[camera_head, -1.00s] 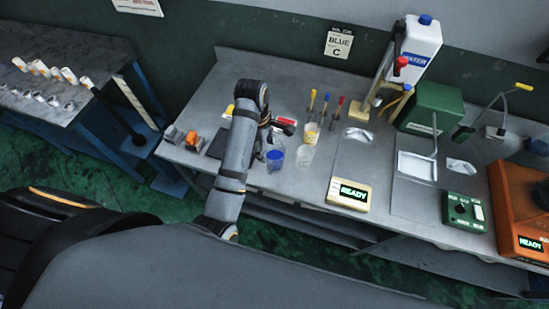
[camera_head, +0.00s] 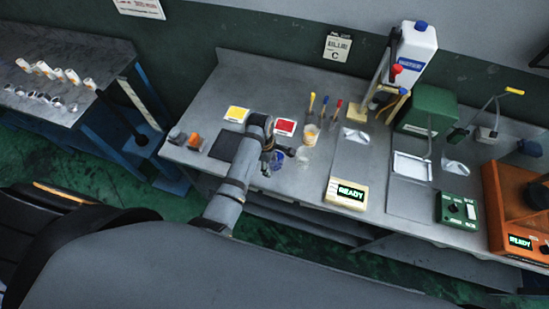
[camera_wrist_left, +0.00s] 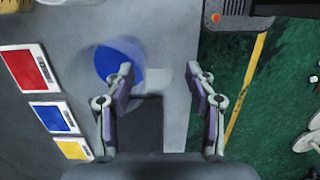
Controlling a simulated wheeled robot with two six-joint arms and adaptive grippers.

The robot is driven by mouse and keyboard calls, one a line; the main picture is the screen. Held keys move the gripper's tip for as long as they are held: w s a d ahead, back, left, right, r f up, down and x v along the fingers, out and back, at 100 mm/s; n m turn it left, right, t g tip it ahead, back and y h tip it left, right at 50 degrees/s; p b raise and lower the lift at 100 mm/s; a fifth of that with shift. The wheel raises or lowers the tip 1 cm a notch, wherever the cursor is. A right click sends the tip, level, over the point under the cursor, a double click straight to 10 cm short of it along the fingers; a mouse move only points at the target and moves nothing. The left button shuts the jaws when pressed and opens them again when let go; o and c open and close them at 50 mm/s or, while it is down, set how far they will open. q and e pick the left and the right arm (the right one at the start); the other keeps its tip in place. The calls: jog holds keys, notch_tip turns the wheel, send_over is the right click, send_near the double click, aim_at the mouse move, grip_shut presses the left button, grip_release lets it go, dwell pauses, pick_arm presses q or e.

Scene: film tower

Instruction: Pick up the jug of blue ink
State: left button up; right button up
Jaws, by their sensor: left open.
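The jug of blue ink (camera_head: 278,161) is a clear cup with blue inside. It stands near the front edge of the grey bench, partly hidden by my left gripper (camera_head: 276,153). In the left wrist view the blue ink (camera_wrist_left: 114,62) shows beyond the left finger, which overlaps its edge. My left gripper (camera_wrist_left: 158,78) is open and empty there, with the gap between its fingers to the right of the jug. My right gripper is not in view.
A clear cup (camera_head: 304,156) and an orange-yellow cup (camera_head: 310,135) stand close right of the jug. A READY box (camera_head: 347,194) sits at the front edge. A dark mat (camera_head: 224,145) lies left.

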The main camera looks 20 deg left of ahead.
pick_arm(q)
jog(key=shift+f, duration=0.2)
grip_shut()
jog(key=shift+w+r, duration=0.1)
jog(key=shift+r, duration=0.05)
dwell(0.4)
